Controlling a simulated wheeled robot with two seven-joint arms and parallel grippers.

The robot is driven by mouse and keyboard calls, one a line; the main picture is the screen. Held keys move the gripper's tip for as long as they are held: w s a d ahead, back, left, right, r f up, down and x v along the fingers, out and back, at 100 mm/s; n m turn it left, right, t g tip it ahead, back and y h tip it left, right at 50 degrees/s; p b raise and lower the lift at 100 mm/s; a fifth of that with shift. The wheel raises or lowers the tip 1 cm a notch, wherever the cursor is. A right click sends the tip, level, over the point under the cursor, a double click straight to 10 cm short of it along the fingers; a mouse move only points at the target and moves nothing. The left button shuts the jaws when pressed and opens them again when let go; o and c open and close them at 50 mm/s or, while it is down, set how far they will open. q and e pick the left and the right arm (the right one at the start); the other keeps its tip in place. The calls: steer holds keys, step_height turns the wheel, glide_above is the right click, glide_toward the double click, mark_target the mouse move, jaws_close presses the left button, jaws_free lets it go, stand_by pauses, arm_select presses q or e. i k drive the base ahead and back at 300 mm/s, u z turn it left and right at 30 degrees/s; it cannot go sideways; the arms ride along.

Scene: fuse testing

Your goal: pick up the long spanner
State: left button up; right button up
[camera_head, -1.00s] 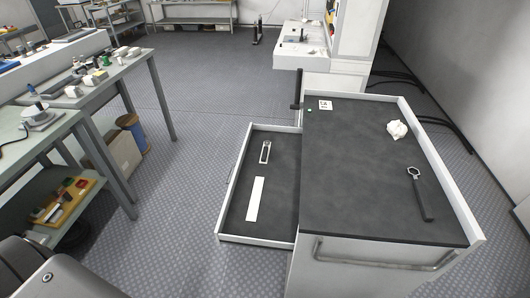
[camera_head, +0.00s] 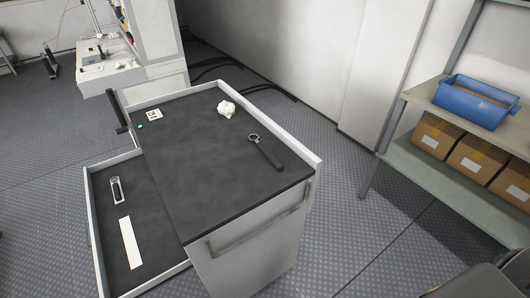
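A long dark spanner (camera_head: 265,151) with a metal ring head lies on the black top of the tool cart (camera_head: 210,165), near its right edge. The ring end points toward the back and the dark handle toward the front right. Neither of my grippers can be seen. Part of my own dark body shows at the bottom right corner.
A crumpled white cloth (camera_head: 226,108) and a small marked card (camera_head: 154,115) lie on the cart top. The open drawer (camera_head: 107,240) at left holds a metal tool (camera_head: 116,190) and a white strip (camera_head: 130,243). A shelf with a blue bin (camera_head: 474,103) and cardboard boxes (camera_head: 478,156) stands at right.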

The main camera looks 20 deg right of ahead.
mark_target(273, 159)
steer(key=z, duration=2.1)
steer(key=k, duration=1.6)
steer(key=u, duration=2.05)
steer(key=i, duration=0.55)
steer(key=z, duration=1.35)
